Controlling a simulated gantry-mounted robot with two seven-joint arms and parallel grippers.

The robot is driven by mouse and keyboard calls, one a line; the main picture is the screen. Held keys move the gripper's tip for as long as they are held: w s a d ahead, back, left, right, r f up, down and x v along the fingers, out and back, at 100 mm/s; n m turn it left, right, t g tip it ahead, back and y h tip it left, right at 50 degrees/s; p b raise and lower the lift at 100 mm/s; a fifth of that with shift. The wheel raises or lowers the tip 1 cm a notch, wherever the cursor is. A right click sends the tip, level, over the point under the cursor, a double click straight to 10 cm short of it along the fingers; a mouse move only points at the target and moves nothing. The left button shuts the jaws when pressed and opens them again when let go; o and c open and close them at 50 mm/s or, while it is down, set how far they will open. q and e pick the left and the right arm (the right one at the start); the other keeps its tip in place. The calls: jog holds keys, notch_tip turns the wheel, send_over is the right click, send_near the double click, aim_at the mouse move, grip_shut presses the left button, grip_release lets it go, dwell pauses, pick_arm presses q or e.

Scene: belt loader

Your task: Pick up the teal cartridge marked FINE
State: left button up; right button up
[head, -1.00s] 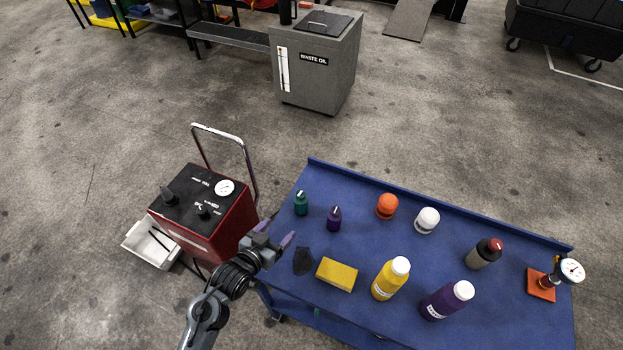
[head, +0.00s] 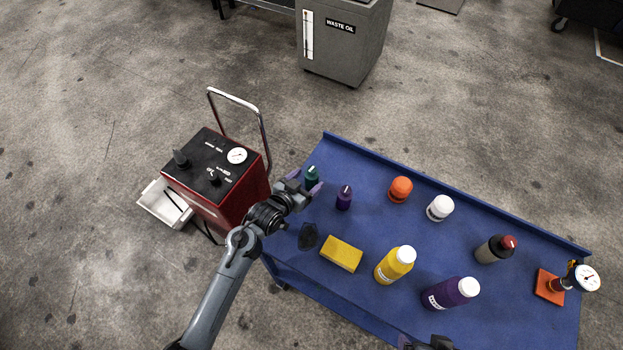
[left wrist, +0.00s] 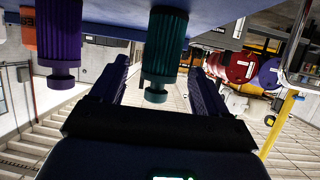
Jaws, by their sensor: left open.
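The teal cartridge (head: 312,174) stands at the far left corner of the blue cart, partly hidden by my left gripper (head: 307,187). In the left wrist view the teal cartridge (left wrist: 163,50) is ribbed, appears upside down and lies between the two open fingers (left wrist: 160,88), with visible gaps at both sides. No FINE marking is readable. A purple cartridge (head: 344,197) of like shape stands to the right, and in the left wrist view it is outside the left finger (left wrist: 60,50). A dark part at the bottom edge may be my right gripper (head: 430,343); its fingers are not clear.
The blue cart top (head: 290,247) also holds a dark cloth-like piece (head: 308,236), a yellow sponge (head: 341,253), an orange-capped item (head: 400,189), a white one (head: 440,208), several bottles and a gauge (head: 585,278). A red machine (head: 215,180) stands left of the cart.

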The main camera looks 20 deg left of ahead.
aim_at(307, 180)
pick_arm(q)
jog(key=shift+x, duration=1.75)
jog(key=shift+r, duration=0.1)
jog(key=shift+c, duration=0.3)
jog(key=c, duration=1)
